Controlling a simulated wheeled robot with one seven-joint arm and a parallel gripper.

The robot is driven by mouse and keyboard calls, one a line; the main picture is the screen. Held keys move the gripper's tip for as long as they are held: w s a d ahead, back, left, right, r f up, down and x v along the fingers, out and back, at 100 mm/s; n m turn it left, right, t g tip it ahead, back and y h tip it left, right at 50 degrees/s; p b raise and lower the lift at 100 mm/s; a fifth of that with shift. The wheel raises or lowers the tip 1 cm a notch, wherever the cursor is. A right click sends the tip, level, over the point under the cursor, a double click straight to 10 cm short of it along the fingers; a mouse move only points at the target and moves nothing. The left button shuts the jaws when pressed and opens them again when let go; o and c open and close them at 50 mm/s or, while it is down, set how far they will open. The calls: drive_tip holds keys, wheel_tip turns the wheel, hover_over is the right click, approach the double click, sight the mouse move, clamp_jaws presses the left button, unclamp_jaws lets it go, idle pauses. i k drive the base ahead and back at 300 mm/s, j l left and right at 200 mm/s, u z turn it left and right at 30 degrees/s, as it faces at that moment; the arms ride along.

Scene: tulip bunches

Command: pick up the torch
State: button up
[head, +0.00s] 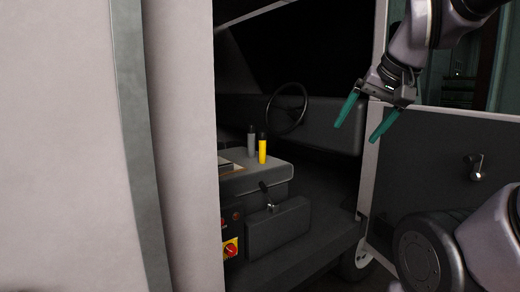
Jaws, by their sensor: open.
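A yellow cylinder with a black top (263,151) stands upright on the grey box-like console inside the vehicle. A grey cylinder with a dark top (251,144) stands just behind it to the left. Both have a torch-like shape, and I cannot tell for sure which is the torch. My gripper (355,132) is at the upper right, in front of the doorway, with its two teal fingers apart and pointing down-left. It is empty and well to the right of both cylinders.
The console (265,178) has a flat tray-like item (232,167) on its left. A steering wheel (287,110) is behind the cylinders. A pale vehicle wall (180,150) blocks the left. The open door (440,160) with a handle (477,168) is at right.

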sight(262, 135)
drive_tip(key=i+l+u, duration=0.25)
drive_tip(key=i+l, duration=0.25)
drive_tip(key=i+l+u, duration=0.3)
drive_tip(key=i+l, duration=0.3)
drive_tip(key=i, duration=0.1)
